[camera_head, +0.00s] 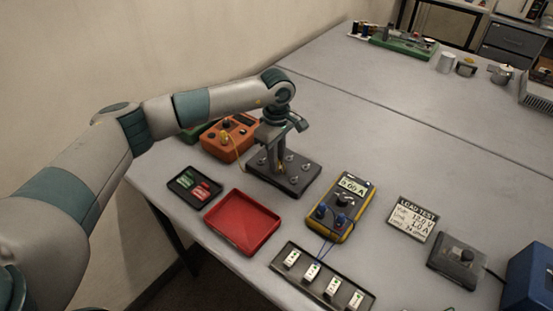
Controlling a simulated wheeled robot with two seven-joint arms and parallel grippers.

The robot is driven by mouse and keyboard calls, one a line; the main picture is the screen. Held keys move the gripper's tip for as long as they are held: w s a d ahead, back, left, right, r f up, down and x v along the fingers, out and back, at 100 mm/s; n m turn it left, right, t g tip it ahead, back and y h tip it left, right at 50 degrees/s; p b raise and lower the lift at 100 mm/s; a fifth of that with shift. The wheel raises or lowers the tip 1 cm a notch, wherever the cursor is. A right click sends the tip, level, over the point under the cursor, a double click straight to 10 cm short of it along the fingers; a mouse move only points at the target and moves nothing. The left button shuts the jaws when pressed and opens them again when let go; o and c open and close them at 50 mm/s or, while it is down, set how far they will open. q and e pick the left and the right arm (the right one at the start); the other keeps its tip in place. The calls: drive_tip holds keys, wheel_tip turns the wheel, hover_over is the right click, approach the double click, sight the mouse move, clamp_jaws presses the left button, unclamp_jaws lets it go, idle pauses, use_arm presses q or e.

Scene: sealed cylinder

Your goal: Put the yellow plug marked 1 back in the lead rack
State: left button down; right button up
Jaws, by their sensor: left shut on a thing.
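My left gripper (281,158) reaches in from the left and points down over a dark block with several metal posts (307,186), which looks like the lead rack. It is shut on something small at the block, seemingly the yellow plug. The gripper and its shadow hide most of it, and its mark cannot be read. I cannot tell whether it is seated or just above the block. A thin yellow lead (237,158) runs from the orange instrument (229,139) toward the gripper. My right gripper is not in view.
A black tray with green and red pieces (178,192) and an empty red tray (242,222) lie in front. A yellow multimeter (342,209), a strip of white modules (322,278), a load test card (410,220) and a grey box (457,258) stand right. The table's far middle is clear.

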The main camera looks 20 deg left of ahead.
use_arm(q)
drive_tip(key=shift+f, duration=0.25)
idle(0.3)
drive_tip(key=c, duration=1.6)
unclamp_jaws()
drive_tip(key=shift+r, duration=0.1)
drive_tip(key=shift+o, duration=0.2)
drive_tip(key=shift+r, duration=0.1)
drive_tip(key=shift+r+b, duration=0.55)
wheel_tip(320, 180, up, 16)
drive_tip(key=b, duration=0.5)
drive_tip(key=shift+b, duration=0.3)
